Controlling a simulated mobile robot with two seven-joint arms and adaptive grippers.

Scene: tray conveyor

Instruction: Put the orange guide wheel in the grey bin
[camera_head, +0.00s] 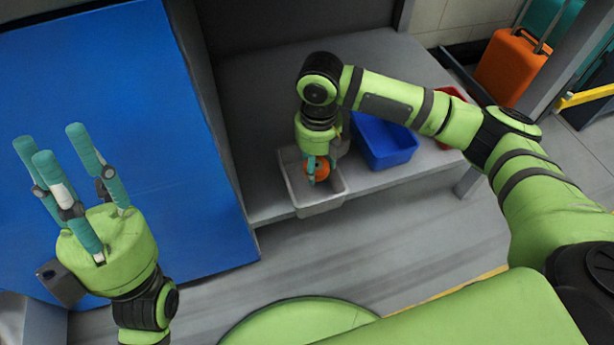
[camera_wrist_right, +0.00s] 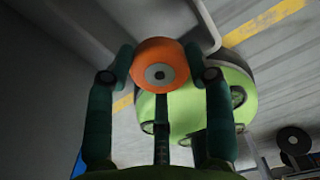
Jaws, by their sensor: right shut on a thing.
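The orange guide wheel (camera_head: 318,169) is in my right gripper (camera_head: 317,166), at the grey bin. It also shows in the right wrist view (camera_wrist_right: 160,72), between the teal fingers, with a grey hub at its centre. The grey bin (camera_head: 324,207) stands on the grey shelf, and the wheel and fingers show over its opening in the head view. I cannot tell how far above the bin floor the wheel is. My left gripper (camera_head: 78,165) is open and empty, with its fingers pointing up, over the blue surface at the left.
A blue bin (camera_head: 385,143) stands on the shelf just right of the grey bin. A red bin (camera_head: 452,93) is further right, partly hidden by my right arm. The shelf (camera_head: 262,200) has free room left of the grey bin. An orange suitcase (camera_head: 510,67) stands beyond.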

